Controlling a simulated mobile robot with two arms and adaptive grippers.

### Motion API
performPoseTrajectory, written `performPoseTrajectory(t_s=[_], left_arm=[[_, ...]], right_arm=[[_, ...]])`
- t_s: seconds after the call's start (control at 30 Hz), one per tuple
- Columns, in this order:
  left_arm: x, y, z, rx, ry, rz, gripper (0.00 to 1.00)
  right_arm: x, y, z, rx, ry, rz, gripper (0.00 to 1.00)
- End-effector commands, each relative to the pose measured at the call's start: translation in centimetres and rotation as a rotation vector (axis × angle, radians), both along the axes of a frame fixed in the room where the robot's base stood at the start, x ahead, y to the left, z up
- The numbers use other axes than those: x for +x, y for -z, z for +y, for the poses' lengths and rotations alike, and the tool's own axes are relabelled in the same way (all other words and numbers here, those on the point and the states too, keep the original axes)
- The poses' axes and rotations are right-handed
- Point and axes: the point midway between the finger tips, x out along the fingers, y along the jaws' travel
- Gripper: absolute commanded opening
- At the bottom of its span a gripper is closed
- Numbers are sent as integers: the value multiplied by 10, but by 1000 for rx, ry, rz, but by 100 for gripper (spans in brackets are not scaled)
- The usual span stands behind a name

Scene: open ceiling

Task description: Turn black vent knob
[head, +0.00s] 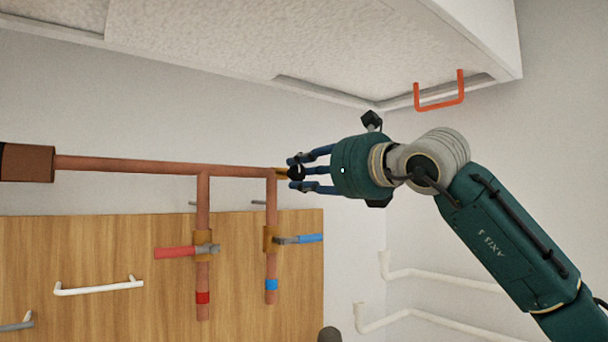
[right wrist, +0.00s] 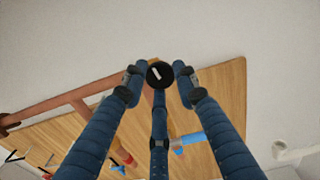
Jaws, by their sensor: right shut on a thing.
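The black vent knob (head: 297,171) sits at the right end of the horizontal copper pipe (head: 130,164), next to a brass fitting (head: 281,173). In the right wrist view the knob (right wrist: 159,74) is a round black disc with a white mark, between the fingertips. My right gripper (head: 296,172) reaches in from the right, its blue fingers shut on the knob. In the right wrist view its fingers (right wrist: 158,82) surround the knob from both sides and below. The fingers hide part of the knob in the head view. My left gripper is not in view.
A red-handled valve (head: 176,252) and a blue-handled valve (head: 308,238) sit on vertical pipes below, before a wooden panel (head: 130,250). A white handle (head: 98,286) is on the panel. An orange handle (head: 440,104) hangs above my right arm. White pipes (head: 430,273) run along the right wall.

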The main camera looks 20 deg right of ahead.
Motion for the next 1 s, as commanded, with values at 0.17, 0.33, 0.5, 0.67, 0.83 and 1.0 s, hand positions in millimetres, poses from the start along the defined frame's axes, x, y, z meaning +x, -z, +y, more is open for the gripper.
performPoseTrajectory(t_s=[0.17, 0.33, 0.5, 0.67, 0.83, 1.0], left_arm=[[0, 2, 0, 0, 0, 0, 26], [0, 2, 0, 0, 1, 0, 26], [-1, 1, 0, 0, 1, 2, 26], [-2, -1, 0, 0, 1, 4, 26], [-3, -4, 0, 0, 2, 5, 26], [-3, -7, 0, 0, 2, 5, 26]], right_arm=[[1, 3, 1, -142, -1, -46, 3], [1, 3, 1, -295, -1, -101, 3], [1, 3, 1, -447, -2, -154, 3], [1, 3, 1, -591, -3, -206, 3], [1, 3, 1, -743, -4, -261, 3], [1, 3, 1, -894, -5, -315, 3]])
